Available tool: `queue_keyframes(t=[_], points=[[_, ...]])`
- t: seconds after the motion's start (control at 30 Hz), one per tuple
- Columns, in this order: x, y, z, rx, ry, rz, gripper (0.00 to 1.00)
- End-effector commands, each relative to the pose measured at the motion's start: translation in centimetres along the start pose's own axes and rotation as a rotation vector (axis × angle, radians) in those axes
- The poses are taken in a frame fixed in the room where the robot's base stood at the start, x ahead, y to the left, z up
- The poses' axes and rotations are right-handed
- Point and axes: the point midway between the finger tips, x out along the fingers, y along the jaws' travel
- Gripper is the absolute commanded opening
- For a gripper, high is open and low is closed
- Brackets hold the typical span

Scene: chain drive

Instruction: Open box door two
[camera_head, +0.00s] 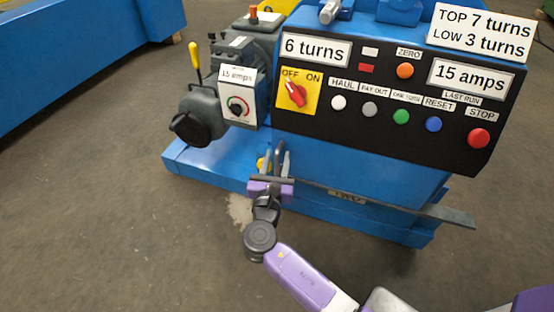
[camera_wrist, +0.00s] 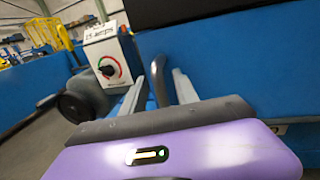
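A blue box front carries a small label (camera_head: 347,197) that seems to read TWO, seen at a steep angle low under the control panel. My gripper (camera_head: 274,163) is low at the left front corner of the blue cabinet, and it also shows in the wrist view (camera_wrist: 157,84). Its two grey fingers are apart. A dark curved bar, like a handle (camera_wrist: 158,82), stands between them in the wrist view, with a gap showing on each side. Whether it touches a finger deeper down is hidden by my purple gripper body. I cannot tell whether the door is open.
The black control panel (camera_head: 385,128) with buttons and a red OFF/ON switch (camera_head: 295,93) stands above. A grey motor unit with an amps dial (camera_head: 238,105) is at the left. A flat grey strip (camera_head: 440,213) juts out at the right. The floor (camera_head: 120,230) at left is clear.

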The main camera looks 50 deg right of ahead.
Motion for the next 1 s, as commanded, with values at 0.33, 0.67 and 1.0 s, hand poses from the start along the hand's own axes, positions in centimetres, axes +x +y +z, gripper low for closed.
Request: queue_keyframes(t=[0.33, 0.67, 1.0], points=[[-0.03, 0.01, 0.00, 0.000, 0.000, 0.000, 0.00], [-0.05, 0.02, -0.01, 0.000, 0.000, 0.001, 0.00], [-0.06, 0.03, -0.01, 0.000, 0.000, 0.001, 0.00]])
